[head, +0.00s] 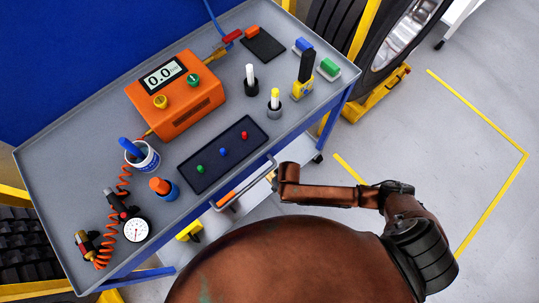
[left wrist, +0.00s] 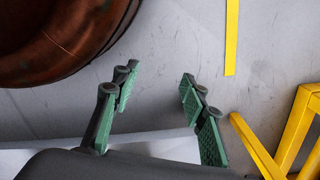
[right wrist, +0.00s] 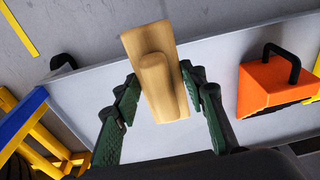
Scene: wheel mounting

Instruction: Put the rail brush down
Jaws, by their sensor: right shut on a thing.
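The rail brush, seen as a pale wooden block with a raised grip (right wrist: 155,78), is between the fingers of my right gripper (right wrist: 160,88) in the right wrist view. The fingers are shut on its sides, and it is over a pale flat surface (right wrist: 85,98). I cannot tell whether it touches that surface. In the head view my right arm reaches to the cart's near edge, and the gripper is mostly hidden there. My left gripper (left wrist: 158,76) is open and empty above the grey floor in the left wrist view.
An orange block with a black handle (right wrist: 270,88) sits right of the brush on the pale surface. The cart's grey top (head: 75,165) holds an orange meter (head: 175,95), a dark tray (head: 195,180) and several tools. A wheel (head: 395,45) stands at the upper right.

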